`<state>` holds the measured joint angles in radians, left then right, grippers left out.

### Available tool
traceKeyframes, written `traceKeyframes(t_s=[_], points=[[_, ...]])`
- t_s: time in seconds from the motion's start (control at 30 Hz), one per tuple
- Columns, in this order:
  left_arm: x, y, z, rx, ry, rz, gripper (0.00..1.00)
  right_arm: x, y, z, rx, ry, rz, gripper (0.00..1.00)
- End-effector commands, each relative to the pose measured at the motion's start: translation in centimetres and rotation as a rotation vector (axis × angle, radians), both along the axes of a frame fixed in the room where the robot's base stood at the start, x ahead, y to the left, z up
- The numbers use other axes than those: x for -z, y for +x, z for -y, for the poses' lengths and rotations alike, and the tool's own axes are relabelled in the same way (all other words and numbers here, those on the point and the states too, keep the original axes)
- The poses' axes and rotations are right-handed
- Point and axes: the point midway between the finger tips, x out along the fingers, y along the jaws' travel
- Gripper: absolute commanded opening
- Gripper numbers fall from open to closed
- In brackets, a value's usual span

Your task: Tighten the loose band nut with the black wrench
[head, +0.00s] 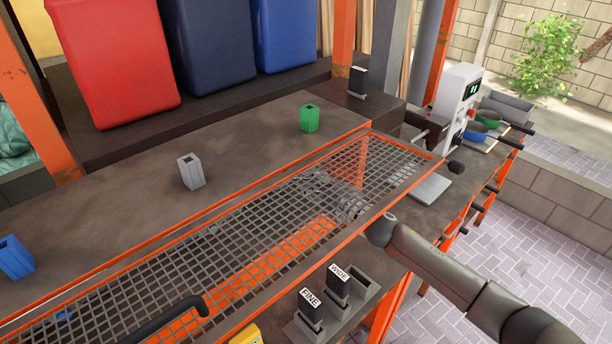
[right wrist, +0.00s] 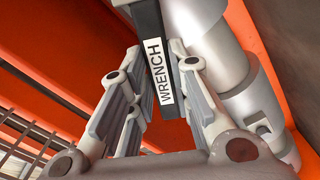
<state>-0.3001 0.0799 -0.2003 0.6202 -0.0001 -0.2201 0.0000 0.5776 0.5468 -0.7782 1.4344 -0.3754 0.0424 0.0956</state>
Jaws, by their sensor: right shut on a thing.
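The black wrench (right wrist: 147,20), with a white WRENCH label, stands between the fingers of my right gripper (right wrist: 155,66) in the right wrist view. The fingers are shut on it from both sides. Beside it is a grey cylindrical housing (right wrist: 250,85) with a small bolt-like part (right wrist: 262,130); I cannot tell whether this is the band nut. My left gripper is not in view.
A mesh screen (head: 250,240) in an orange frame spans the bench. Black tools labelled FINE (head: 310,308) and WIDE (head: 338,285) stand in holders in front, beside an empty holder (head: 365,287). A white machine (head: 460,90) is right.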

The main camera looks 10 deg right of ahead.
Motion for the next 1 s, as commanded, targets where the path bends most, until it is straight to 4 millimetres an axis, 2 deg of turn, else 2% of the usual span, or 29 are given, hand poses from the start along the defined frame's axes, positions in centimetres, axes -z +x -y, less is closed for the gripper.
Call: traceKeyframes(t_s=[0.43, 0.83, 1.0], points=[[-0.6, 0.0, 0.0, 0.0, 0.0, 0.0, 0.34, -0.1, -1.4, 1.0, 0.001, 0.0, 0.001, 0.0], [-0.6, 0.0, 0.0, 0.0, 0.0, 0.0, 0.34, -0.1, -1.6, 1.1, 0.001, 0.0, 0.001, 0.0], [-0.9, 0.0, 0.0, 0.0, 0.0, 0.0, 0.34, -0.1, -2.4, 1.8, 0.001, 0.0, 0.0, 0.0]])
